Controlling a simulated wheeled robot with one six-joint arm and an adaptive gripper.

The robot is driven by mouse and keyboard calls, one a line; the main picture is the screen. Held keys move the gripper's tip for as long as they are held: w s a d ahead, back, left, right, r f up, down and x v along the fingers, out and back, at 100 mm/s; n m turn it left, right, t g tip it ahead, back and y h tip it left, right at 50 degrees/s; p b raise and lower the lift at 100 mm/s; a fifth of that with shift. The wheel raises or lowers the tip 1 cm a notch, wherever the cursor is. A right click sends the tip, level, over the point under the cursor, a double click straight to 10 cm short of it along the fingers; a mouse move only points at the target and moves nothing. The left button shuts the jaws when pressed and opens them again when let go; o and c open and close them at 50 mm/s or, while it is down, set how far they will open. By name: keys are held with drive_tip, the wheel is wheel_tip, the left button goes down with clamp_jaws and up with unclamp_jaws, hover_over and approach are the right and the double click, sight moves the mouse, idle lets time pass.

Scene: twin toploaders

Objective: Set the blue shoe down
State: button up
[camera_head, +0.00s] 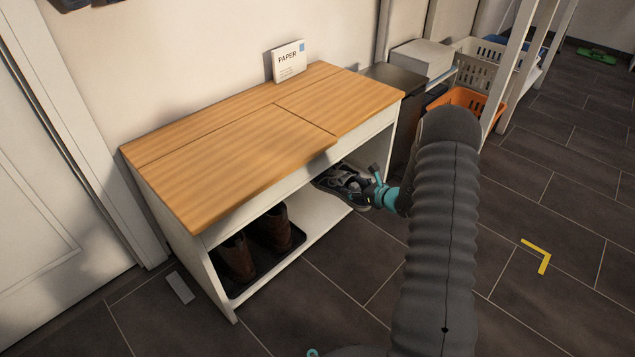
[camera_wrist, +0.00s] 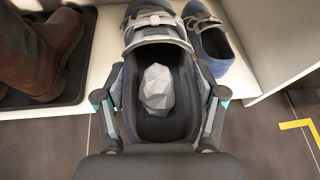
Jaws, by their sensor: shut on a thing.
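The blue shoe (camera_wrist: 155,42), dark with grey straps, is between the two fingers of my gripper (camera_wrist: 160,100), which is shut on its heel end. A grey faceted lump (camera_wrist: 160,88) sits in the shoe's opening. In the head view the shoe (camera_head: 345,186) is at the right end of the bench's lower shelf (camera_head: 322,222), toe inward, heel out past the front edge. I cannot tell whether its sole touches the shelf. My gripper (camera_head: 377,192) comes in from the front right. A second blue shoe (camera_wrist: 212,45) stands close to its right in the wrist view.
Brown boots (camera_head: 275,228) stand on a dark tray (camera_head: 262,263) at the shelf's left; they also show in the wrist view (camera_wrist: 42,45). The wooden bench top (camera_head: 235,150) overhangs the shelf. A white side panel (camera_wrist: 270,40) bounds it on the right. Shelf between tray and shoes is bare.

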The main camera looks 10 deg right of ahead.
sight(326, 192)
drive_tip(key=w+a+f, duration=0.2)
drive_tip(key=a, duration=0.1)
drive_tip(key=w+a+f+b, duration=0.1)
drive_tip(key=w+a+f, duration=0.1)
drive_tip(key=a, duration=0.1)
drive_tip(key=w+a+f, duration=0.3)
drive_tip(key=shift+w+a+f+b, duration=0.1)
drive_tip(key=shift+f+b, duration=0.4)
drive_tip(key=shift+f, duration=1.45)
drive_tip(key=o, duration=1.5)
drive_tip(key=shift+c, duration=0.2)
drive_tip(key=p+v, duration=0.1)
drive_tip(key=v, duration=1.1)
